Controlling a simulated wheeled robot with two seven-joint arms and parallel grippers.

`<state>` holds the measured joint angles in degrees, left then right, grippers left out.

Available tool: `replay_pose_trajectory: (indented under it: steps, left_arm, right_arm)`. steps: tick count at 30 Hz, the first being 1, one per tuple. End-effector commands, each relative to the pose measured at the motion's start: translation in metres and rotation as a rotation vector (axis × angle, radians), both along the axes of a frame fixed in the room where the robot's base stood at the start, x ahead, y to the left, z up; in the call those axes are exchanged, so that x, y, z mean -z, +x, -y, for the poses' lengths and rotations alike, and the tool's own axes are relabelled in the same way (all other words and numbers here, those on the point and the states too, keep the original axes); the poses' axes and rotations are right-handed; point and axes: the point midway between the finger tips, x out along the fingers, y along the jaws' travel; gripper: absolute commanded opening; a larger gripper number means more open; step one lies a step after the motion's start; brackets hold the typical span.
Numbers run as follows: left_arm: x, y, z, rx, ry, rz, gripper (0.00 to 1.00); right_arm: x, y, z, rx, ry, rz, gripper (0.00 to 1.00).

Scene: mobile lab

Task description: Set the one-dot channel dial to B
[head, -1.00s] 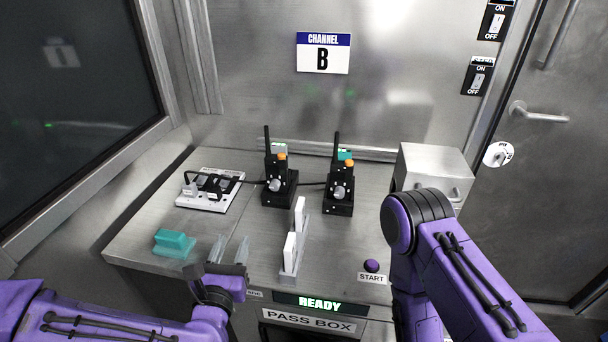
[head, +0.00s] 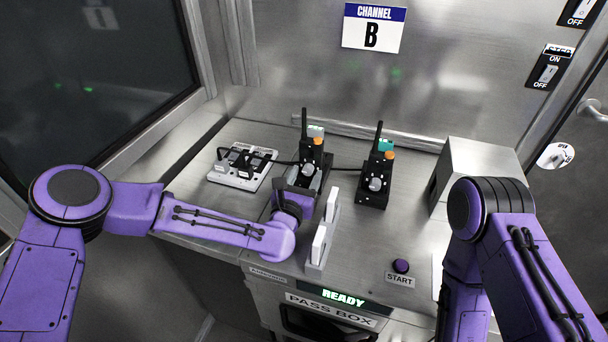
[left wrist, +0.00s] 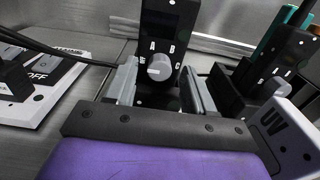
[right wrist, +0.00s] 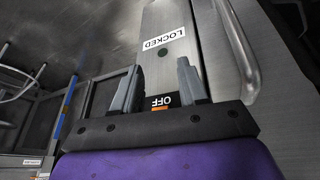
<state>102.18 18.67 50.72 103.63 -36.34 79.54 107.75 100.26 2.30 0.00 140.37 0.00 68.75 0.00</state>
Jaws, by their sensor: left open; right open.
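Two black radios stand on the steel counter, the left radio (head: 316,150) and the right radio (head: 375,178). The left radio's grey dial (left wrist: 159,67) has letters A, B and C around it; I cannot tell which letter its mark points to. One white dot shows at the top edge of that radio in the left wrist view. My left gripper (left wrist: 160,88) is open, its fingers on either side of and below this dial, with no clear contact. The right radio's dial (head: 376,184) is free. My right gripper (right wrist: 154,85) is open near a panel marked LOCKED and OFF.
The wall sign (head: 373,28) reads CHANNEL B. A white switch box (head: 239,166) with cables lies left of the radios. A holder with white plates (head: 321,239) stands in front of them. A START button (head: 400,266) and a metal box (head: 476,170) are to the right.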

Motion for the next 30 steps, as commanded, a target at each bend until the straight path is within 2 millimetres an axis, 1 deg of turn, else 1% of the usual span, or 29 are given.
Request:
replay_pose_trajectory:
  steps: [5,6,7,8,9,10,11,20,26,30]
  left_arm:
    - [0.000,0.000,-0.001,-0.001,0.000,0.000,0.54]
    - [0.000,0.000,-0.001,-0.001,0.000,0.000,0.47]
    - [0.000,0.000,-0.001,-0.001,0.000,0.000,0.37]
    - [0.000,0.000,-0.001,-0.001,0.000,0.000,0.28]
    - [0.000,0.000,-0.001,-0.002,0.000,0.000,0.15]
    - [0.000,0.000,-0.001,-0.002,0.000,0.000,0.05]
    - [0.000,0.000,-0.001,-0.002,0.000,0.000,0.00]
    - [0.000,0.000,-0.001,-0.002,0.022,0.009,0.00]
    - [0.001,0.001,-0.001,-0.002,0.110,0.039,0.00]
    - [0.001,0.001,-0.001,-0.002,0.213,0.074,0.00]
  right_arm:
    - [0.000,0.000,0.000,0.000,0.000,0.000,0.43]
    - [0.000,0.000,0.000,0.000,0.000,0.000,0.43]
    - [0.000,0.000,0.000,0.000,0.000,0.000,0.43]
    - [0.000,0.000,0.000,0.000,0.000,0.000,0.43]
    - [0.000,0.000,0.000,0.000,0.000,0.000,0.43]
    - [0.000,0.000,0.000,0.000,0.000,0.000,0.43]
    - [0.000,0.000,0.000,0.000,0.000,0.000,0.43]
    - [0.003,0.000,0.000,0.000,0.000,0.000,0.43]
    - [0.010,0.000,0.000,0.000,0.000,0.000,0.43]
    - [0.016,0.000,0.000,0.000,0.000,0.000,0.43]
